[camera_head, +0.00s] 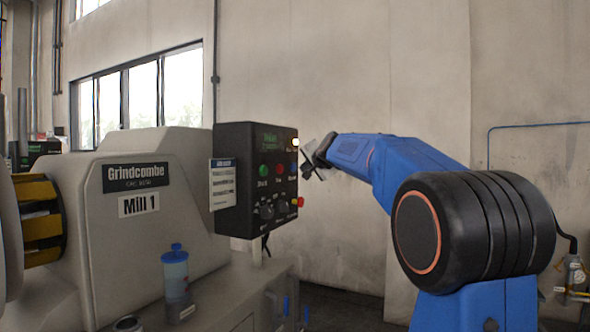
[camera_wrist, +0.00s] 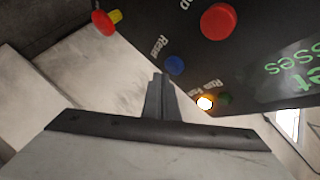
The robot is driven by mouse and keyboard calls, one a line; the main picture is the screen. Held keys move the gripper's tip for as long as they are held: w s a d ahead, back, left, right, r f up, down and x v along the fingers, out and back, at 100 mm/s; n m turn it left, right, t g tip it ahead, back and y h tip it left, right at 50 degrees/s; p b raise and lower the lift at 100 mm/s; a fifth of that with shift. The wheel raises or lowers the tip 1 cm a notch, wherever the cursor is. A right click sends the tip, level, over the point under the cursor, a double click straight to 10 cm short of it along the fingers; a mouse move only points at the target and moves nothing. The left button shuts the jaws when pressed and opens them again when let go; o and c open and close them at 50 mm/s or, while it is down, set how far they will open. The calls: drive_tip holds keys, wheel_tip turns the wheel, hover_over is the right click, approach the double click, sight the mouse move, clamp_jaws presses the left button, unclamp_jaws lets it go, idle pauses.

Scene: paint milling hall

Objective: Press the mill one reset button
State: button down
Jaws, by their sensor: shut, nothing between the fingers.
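The mill one reset button is a blue round button (camera_wrist: 175,65) labelled "Reset" in the wrist view. It sits on the black control panel (camera_head: 231,150) beside the machine marked "Mill 1" (camera_head: 139,205). In the head view it shows small and dark at the panel's right edge. My gripper (camera_wrist: 162,78) is shut and empty. Its tips appear just beside and below the blue button in the wrist view; I cannot tell whether they touch it. In the head view my gripper (camera_head: 316,158) is to the right of the panel.
A large red button (camera_wrist: 218,22), a lit lamp (camera_wrist: 204,103) and a red-and-yellow knob (camera_wrist: 105,21) are near the reset button. In the head view a green button (camera_head: 264,170) and a white notice (camera_head: 222,184) are on the panel. A blue-lidded container (camera_head: 175,275) stands below.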

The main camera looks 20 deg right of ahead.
drive_tip(key=shift+w, duration=0.1)
drive_tip(key=shift+w+a, duration=0.25)
drive_tip(key=shift+w+a, duration=0.3)
drive_tip(key=shift+w, duration=0.05)
idle(1.1)
idle(0.4)
drive_tip(key=shift+s+d, duration=0.55)
drive_tip(key=shift+s, duration=0.15)
drive_tip(key=s+d, duration=0.1)
drive_tip(key=s, duration=0.1)
drive_tip(key=s+d, duration=0.2)
idle(0.5)
idle(0.6)
